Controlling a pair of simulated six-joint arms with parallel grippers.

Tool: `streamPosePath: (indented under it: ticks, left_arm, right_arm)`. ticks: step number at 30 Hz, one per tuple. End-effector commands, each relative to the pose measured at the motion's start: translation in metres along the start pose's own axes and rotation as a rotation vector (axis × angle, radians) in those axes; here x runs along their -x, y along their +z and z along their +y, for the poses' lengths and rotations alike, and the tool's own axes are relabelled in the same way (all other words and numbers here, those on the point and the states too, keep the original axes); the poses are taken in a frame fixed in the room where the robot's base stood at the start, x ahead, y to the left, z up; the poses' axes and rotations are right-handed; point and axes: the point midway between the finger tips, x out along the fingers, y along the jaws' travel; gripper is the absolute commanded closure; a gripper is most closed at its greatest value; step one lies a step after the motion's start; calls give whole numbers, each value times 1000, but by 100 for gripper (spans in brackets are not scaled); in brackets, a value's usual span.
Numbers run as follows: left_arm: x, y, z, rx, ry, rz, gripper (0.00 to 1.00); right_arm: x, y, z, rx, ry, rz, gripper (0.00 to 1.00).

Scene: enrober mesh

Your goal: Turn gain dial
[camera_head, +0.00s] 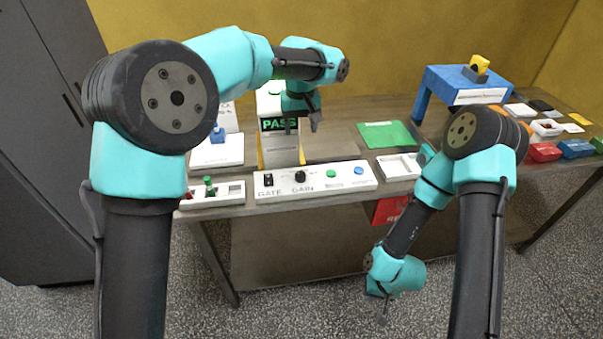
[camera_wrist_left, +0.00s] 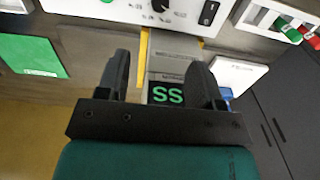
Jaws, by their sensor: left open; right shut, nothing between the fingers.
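The gain dial (camera_head: 300,176) is a black round knob on a white control panel (camera_head: 345,183) at the table's front edge, above the printed word GAIN. It also shows at the top of the left wrist view (camera_wrist_left: 160,4). My left gripper (camera_head: 314,124) is open and empty, above and behind the panel, near the green PASS display. In the left wrist view its two fingers (camera_wrist_left: 163,75) are apart, with the dial beyond their tips. My right gripper (camera_head: 382,318) is shut and empty, hanging low in front of the table, away from the panel.
The PASS display (camera_head: 279,124) stands behind the panel. The panel also carries a black GATE switch (camera_head: 268,180), a green button (camera_head: 331,174) and a blue button (camera_head: 359,171). A green mat (camera_head: 385,135) and white tray (camera_head: 399,167) lie to the right; a blue stand (camera_head: 462,86) is farther back.

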Motion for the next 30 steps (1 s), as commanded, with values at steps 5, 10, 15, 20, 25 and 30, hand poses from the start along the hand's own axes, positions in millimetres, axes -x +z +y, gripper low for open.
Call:
streamPosePath:
  ticks: [5,10,15,20,25,30]
  left_arm:
    - [-7,0,0,1,1,-1,39]
    - [-27,0,0,2,0,-4,39]
    - [-55,0,0,1,0,-4,39]
    - [-82,1,0,1,0,-4,39]
    - [-111,1,0,2,1,-5,39]
    - [-140,1,0,0,0,-4,39]
  right_arm:
    - [0,0,0,0,0,0,100]
    - [0,0,0,0,0,0,100]
    - [0,0,0,0,0,0,100]
    - [0,0,0,0,0,0,100]
    - [0,0,0,0,0,0,100]
    - [0,0,0,0,0,0,100]
